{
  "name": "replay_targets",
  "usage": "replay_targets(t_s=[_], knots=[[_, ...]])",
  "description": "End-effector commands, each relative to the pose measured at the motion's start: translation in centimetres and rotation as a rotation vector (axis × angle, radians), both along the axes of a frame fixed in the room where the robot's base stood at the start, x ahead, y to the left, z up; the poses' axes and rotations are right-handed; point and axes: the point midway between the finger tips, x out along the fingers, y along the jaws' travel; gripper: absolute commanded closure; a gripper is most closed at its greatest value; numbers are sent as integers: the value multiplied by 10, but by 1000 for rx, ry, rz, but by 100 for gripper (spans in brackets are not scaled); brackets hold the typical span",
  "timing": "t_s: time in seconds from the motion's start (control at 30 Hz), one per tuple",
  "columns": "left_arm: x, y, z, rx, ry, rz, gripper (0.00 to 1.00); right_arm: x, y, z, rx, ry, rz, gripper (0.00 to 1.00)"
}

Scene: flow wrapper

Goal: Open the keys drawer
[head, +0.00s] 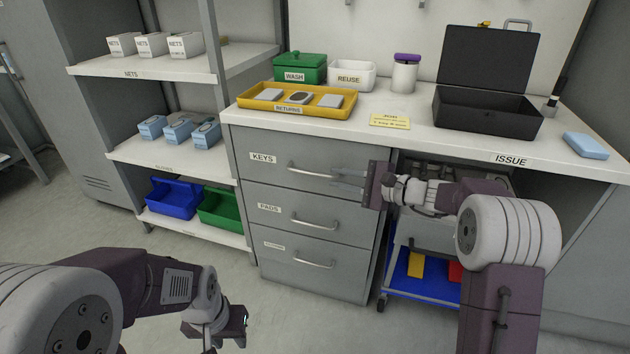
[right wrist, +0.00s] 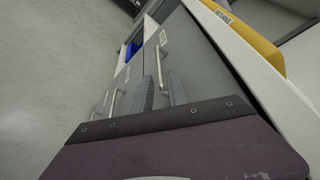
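The grey keys drawer (head: 285,179) is the top one of the cabinet, marked by the KEYS label (head: 262,158). Its front looks flush with the cabinet, so it is shut. Its bar handle (head: 312,170) also shows in the right wrist view (right wrist: 160,72). My right gripper (head: 342,177) points left at the drawer front, by the right end of the handle. Its two fingers are apart, with the bar showing between and beyond them in the right wrist view; I see no clear contact. My left gripper (head: 240,325) is low over the floor, away from the cabinet, and its jaw opening is unclear.
Below are the pads drawer (head: 275,216) and a third drawer (head: 300,262), both shut. On the counter are a yellow returns tray (head: 262,103), a green wash bin (head: 300,67) and an open black case (head: 485,112). A blue cart (head: 425,288) stands under the counter, right of the drawers.

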Motion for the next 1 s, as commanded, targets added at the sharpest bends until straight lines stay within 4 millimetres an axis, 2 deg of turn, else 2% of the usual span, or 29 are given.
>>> replay_targets(t_s=[0.03,0.2,0.4,0.7,0.73,0.8,1.0], knots=[[0,0,-8,0,0,0,64,4,8,-7,0,-1,5,80],[0,0,-21,0,1,0,64,26,38,-15,1,0,5,80],[0,0,-28,0,1,0,64,43,60,-19,0,-1,3,80],[0,0,-28,0,1,0,64,46,63,-18,-1,1,1,80],[0,0,-28,0,1,0,64,46,63,-18,-1,1,1,83],[0,0,-28,0,1,0,64,46,63,-18,-1,1,1,100],[0,0,-28,0,1,0,64,46,63,-18,0,0,1,100]])
